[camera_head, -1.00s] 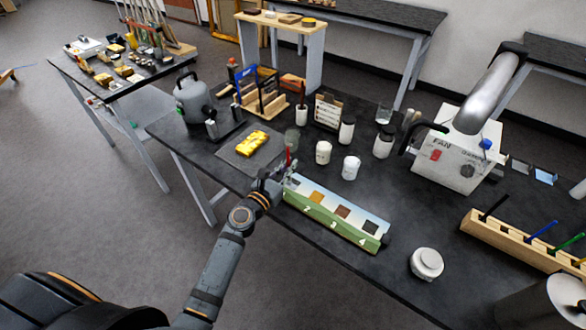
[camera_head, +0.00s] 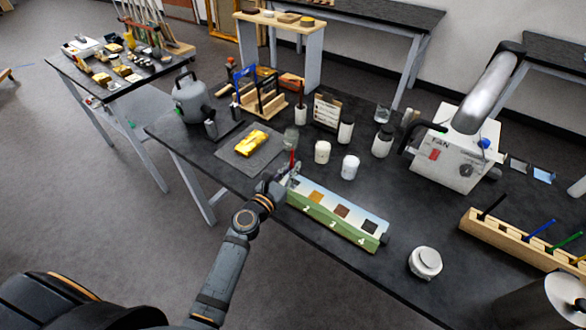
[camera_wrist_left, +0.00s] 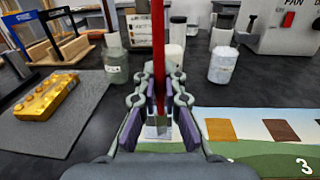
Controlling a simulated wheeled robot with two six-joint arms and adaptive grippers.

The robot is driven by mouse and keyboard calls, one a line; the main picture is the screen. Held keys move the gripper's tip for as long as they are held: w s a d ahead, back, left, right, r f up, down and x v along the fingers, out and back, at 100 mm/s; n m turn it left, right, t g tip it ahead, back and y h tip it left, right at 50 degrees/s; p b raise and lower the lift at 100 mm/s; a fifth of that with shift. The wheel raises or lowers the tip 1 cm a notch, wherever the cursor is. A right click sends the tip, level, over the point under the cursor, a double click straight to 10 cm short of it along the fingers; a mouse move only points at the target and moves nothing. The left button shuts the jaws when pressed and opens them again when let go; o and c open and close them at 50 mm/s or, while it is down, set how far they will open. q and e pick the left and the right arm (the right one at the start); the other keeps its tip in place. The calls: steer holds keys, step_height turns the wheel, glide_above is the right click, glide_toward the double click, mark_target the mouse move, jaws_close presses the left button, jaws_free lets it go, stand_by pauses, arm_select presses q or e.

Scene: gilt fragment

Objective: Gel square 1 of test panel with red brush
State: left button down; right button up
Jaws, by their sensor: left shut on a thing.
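The test panel (camera_head: 338,232) lies on the dark table, with a pale top, a green front strip and a row of coloured squares; the numerals 2, 3 and 4 show. My left gripper (camera_head: 284,179) is over its left end and hides most of square 1. In the left wrist view the gripper (camera_wrist_left: 160,82) is shut on the red brush (camera_wrist_left: 158,35), which stands upright. Its handle also shows in the head view (camera_head: 292,157). The brush tip is hidden between the fingers, so I cannot tell whether it touches the panel. My right gripper is out of view.
A gold piece (camera_head: 251,143) lies on a grey mat (camera_head: 232,154) left of the gripper. White jars (camera_head: 350,167) and a glass jar (camera_head: 290,138) stand behind the panel. A fan box (camera_head: 455,155) and a wooden brush rack (camera_head: 505,238) are to the right.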

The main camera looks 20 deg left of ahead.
arm_select(q)
steer(key=shift+w+a, duration=0.2)
steer(key=shift+a, duration=0.3)
steer(key=shift+w+a, duration=0.15)
steer(key=shift+a, duration=0.3)
steer(key=shift+d+f, duration=0.1)
stand_by(0.6)
steer(key=shift+s, duration=0.1)
steer(key=shift+s+d, duration=0.2)
steer(key=shift+d, duration=0.4)
steer(key=shift+s+d, duration=0.2)
steer(key=shift+d, duration=0.4)
steer(key=shift+w+a, duration=0.25)
steer(key=shift+a, duration=0.4)
steer(key=shift+w+a, duration=0.25)
steer(key=shift+a, duration=0.4)
